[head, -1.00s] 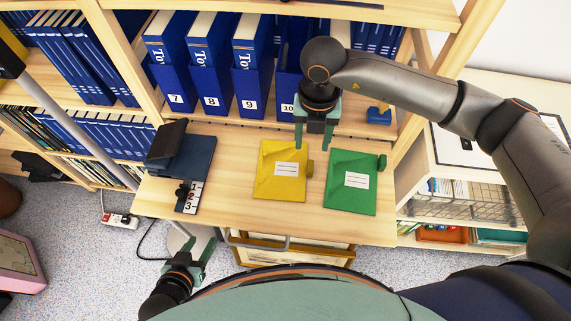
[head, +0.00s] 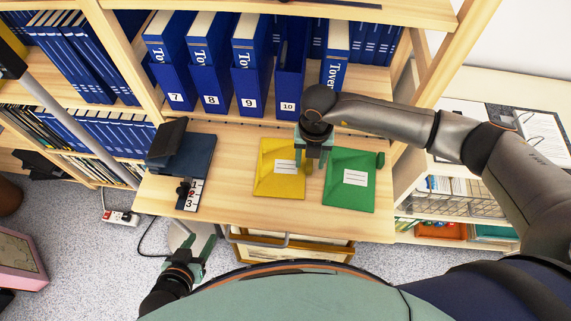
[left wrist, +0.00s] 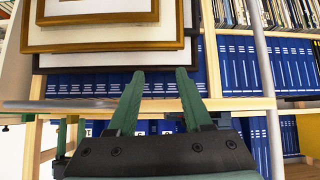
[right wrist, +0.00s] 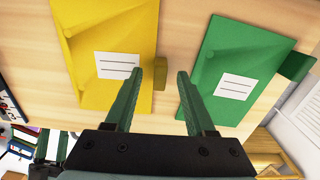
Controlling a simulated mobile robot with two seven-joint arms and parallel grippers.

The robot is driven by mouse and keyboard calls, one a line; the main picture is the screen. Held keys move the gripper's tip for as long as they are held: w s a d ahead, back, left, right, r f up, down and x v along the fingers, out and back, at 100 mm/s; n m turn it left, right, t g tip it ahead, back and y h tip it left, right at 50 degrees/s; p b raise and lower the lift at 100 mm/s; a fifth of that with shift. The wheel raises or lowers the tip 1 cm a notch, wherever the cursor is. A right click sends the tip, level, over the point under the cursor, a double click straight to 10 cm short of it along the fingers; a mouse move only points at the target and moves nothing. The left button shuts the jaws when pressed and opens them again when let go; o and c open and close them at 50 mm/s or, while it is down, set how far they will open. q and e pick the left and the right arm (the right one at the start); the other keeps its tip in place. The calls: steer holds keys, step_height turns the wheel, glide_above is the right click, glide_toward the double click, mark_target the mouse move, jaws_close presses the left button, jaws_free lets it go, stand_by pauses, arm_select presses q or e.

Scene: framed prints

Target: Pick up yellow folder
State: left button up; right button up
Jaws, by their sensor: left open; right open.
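The yellow folder (head: 278,181) lies flat on the wooden shelf top, with a white label and a small tab on its right edge. In the right wrist view the yellow folder (right wrist: 112,35) is at upper left. My right gripper (head: 315,168) is open and empty above the gap between the yellow and green folders, near the yellow folder's tab (right wrist: 161,73). In the right wrist view my right gripper (right wrist: 160,75) has that tab between its fingertips in the picture; contact cannot be told. My left gripper (head: 207,249) is open and empty, low beside the shelf; it also shows in the left wrist view (left wrist: 160,75).
A green folder (head: 348,194) lies just right of the yellow one. Numbered blue binders (head: 208,88) stand behind. A dark blue folder or box (head: 187,160) and a small number block (head: 190,195) are at left. The shelf top between them and the yellow folder is bare.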

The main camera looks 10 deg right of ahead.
steer(key=shift+c, duration=0.3)
jaws_close()
steer(key=shift+r, duration=0.15)
stand_by(0.3)
